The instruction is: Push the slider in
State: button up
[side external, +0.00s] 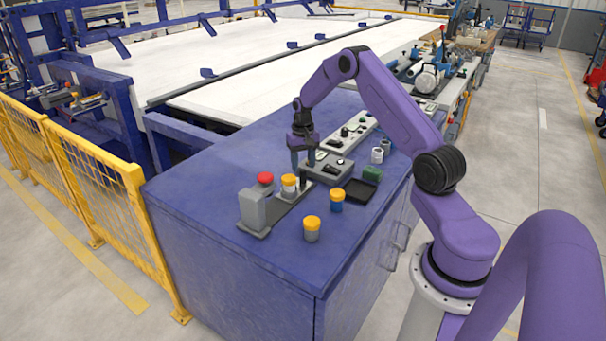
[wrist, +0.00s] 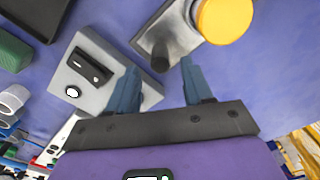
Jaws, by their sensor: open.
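The grey slider fixture sits on the blue table, with an upright end block (side external: 253,210) and a flat rail (side external: 288,208). A pipe piece with an orange cap (side external: 289,181) stands on the rail; its cap also shows at the top of the wrist view (wrist: 226,18). A dark rounded post (wrist: 156,52), apparently the slider's handle, stands at the rail's near end in the wrist view. My gripper (side external: 302,168) points down above that end. In the wrist view my gripper (wrist: 157,76) is open and empty, its fingers apart with the post just beyond their tips. Contact cannot be told.
A red knob (side external: 265,178) is by the end block. Two more capped pieces (side external: 312,228) (side external: 337,199) stand in front. A grey box with a black switch (side external: 335,168), a black tray (side external: 358,191) and a green block (side external: 372,174) are to the right. The table's left side is clear.

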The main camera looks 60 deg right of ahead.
aim_at(303, 170)
jog(key=shift+f, duration=2.3)
grip_shut()
